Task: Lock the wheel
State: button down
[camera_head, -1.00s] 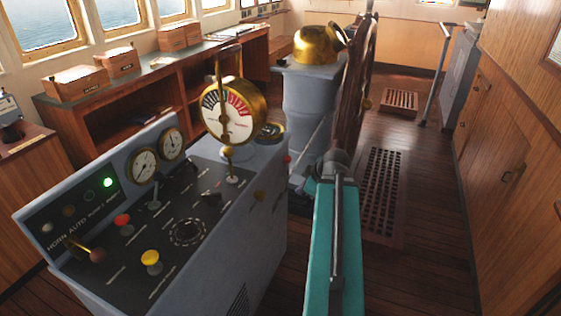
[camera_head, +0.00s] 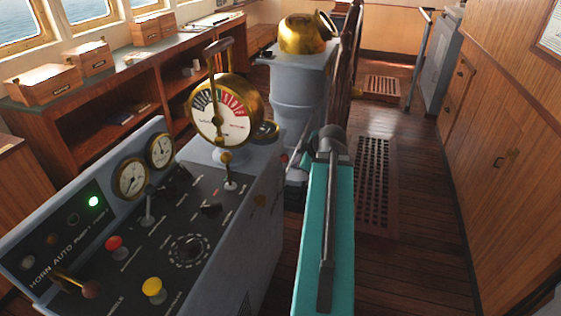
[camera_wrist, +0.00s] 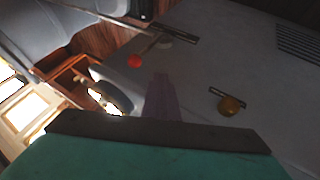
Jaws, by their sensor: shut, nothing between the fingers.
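The wooden ship's wheel (camera_head: 353,60) stands nearly edge-on beside the grey pedestal in the head view, partly hidden by it and by my arm. In the wrist view, a short lever with a red knob (camera_wrist: 135,61) sticks out from a grey panel, at the upper left of my fingers. A brass knob (camera_wrist: 230,105) by a dark slot is on the same panel, to the right. Which of these locks the wheel, I cannot tell. My gripper (camera_wrist: 161,80) is shut and empty, apart from both knobs. In the head view its fingers are hidden behind my teal arm.
The grey control console (camera_head: 150,220) with levers, gauges and a brass telegraph dial (camera_head: 224,109) is close on the left. The pedestal (camera_head: 296,85) has a brass top. A floor grating (camera_head: 374,185) lies right of my arm. Wooden cabinets (camera_head: 505,150) line the right; the floor between is clear.

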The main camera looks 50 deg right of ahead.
aim_at(286, 162)
jog(key=shift+w+a+f, duration=0.1)
jog(key=shift+w+a, duration=0.1)
jog(key=shift+w, duration=0.05)
jog(key=shift+w+d+f+p, duration=0.75)
jog(key=shift+w+f, duration=0.4)
jog(key=shift+w, duration=0.25)
jog(key=shift+w+d+f+p, duration=0.7)
jog(key=shift+w+f, duration=0.4)
jog(key=shift+w, duration=0.35)
jog(key=shift+w+d+f+p, duration=0.75)
jog(key=shift+w+f, duration=0.4)
jog(key=shift+w, duration=0.25)
